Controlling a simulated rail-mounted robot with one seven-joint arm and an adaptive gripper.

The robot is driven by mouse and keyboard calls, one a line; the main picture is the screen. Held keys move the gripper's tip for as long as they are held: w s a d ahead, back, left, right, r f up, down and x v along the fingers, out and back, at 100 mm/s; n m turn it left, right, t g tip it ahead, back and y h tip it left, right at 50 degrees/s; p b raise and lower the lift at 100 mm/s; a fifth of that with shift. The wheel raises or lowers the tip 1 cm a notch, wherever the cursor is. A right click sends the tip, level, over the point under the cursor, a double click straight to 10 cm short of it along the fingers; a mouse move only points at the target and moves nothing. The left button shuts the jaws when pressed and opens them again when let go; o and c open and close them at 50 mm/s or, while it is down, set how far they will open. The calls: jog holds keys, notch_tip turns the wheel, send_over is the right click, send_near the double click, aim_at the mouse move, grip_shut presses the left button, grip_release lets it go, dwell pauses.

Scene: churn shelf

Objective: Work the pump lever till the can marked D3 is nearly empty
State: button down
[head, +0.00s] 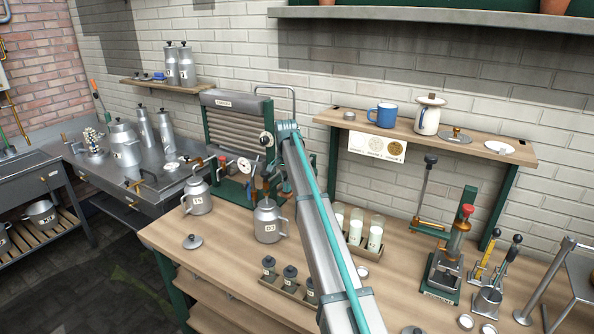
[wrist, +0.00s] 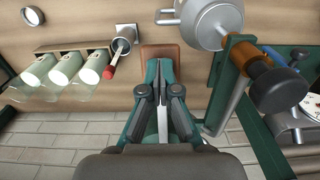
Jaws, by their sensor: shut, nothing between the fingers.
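The can marked D3 (head: 268,224) stands on the wooden bench in the head view, left of my arm. It is grey metal with side handles, and its fill level cannot be seen. A grey can (wrist: 208,18) shows at the top of the wrist view. The green machine (head: 238,118) with a gauge stands behind the cans. A dark knob with an orange collar (wrist: 277,88) is on a green post right of my gripper; I cannot tell whether it is the pump lever. My gripper (wrist: 158,68) is shut and empty, in front of a brown block (wrist: 160,54). My arm hides it in the head view.
Three milk bottles (head: 375,238) stand in a rack right of my arm. Small dark-lidded jars (head: 290,276) sit in a tray at the front. A red-tipped rod (wrist: 112,62) is left of my fingers. A loose lid (head: 193,241) lies near the bench's left edge.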

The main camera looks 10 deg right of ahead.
notch_tip(320, 180, down, 2)
jog(key=shift+f, duration=0.1)
notch_tip(320, 180, up, 11)
jog(key=p, duration=0.4)
jog(key=shift+f, duration=0.2)
jog(key=shift+f, duration=0.1)
dwell(0.4)
jog(key=shift+f+b, duration=1.4)
jog(key=shift+f, duration=3.8)
notch_tip(320, 180, up, 11)
jog(key=p, duration=0.4)
jog(key=shift+f, duration=0.2)
jog(key=shift+f, duration=0.15)
